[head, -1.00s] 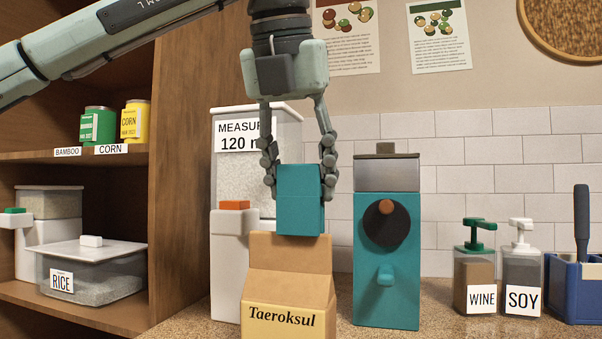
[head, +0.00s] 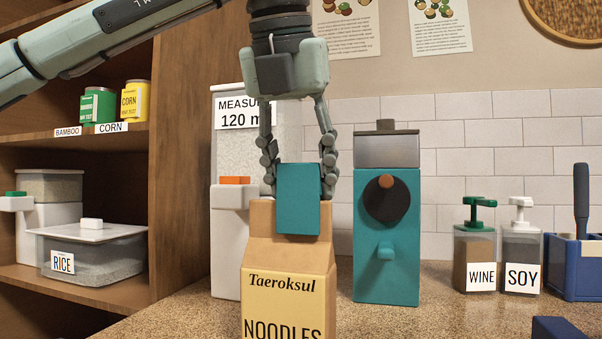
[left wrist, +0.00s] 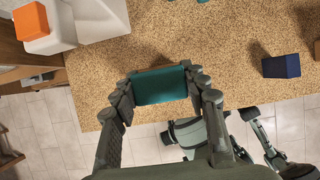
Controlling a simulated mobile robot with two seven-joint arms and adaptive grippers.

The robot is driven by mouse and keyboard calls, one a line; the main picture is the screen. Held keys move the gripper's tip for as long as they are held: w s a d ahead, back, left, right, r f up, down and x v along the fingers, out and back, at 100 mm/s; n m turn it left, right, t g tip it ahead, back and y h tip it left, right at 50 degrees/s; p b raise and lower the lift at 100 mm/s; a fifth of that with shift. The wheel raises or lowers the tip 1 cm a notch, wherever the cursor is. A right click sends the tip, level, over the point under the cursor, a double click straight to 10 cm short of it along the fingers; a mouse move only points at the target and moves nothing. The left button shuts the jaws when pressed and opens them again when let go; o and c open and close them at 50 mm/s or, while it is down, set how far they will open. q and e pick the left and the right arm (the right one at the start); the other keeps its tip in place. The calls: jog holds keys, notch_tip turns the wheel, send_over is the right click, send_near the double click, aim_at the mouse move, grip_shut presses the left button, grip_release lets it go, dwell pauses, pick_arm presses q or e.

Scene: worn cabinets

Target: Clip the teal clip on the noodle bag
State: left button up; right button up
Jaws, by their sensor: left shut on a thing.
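The teal clip (head: 298,200) is a block held upright between the fingers of my left gripper (head: 298,166), which is shut on it. The noodle bag (head: 288,290), a tan carton-like bag labelled Taeroksul Noodles, stands upright on the counter.
A teal dispenser (head: 387,240) stands close on the right and a white measuring dispenser (head: 228,245) behind on the left. Wine (head: 474,260) and soy (head: 521,262) bottles stand farther right. A dark blue object (head: 560,329) lies front right. The counter (head: 430,315) between is clear.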

pick_arm(q)
jog(key=shift+f, duration=0.1)
jog(key=o, duration=1.2)
jog(key=shift+o, duration=0.2)
jog(key=v, duration=1.2)
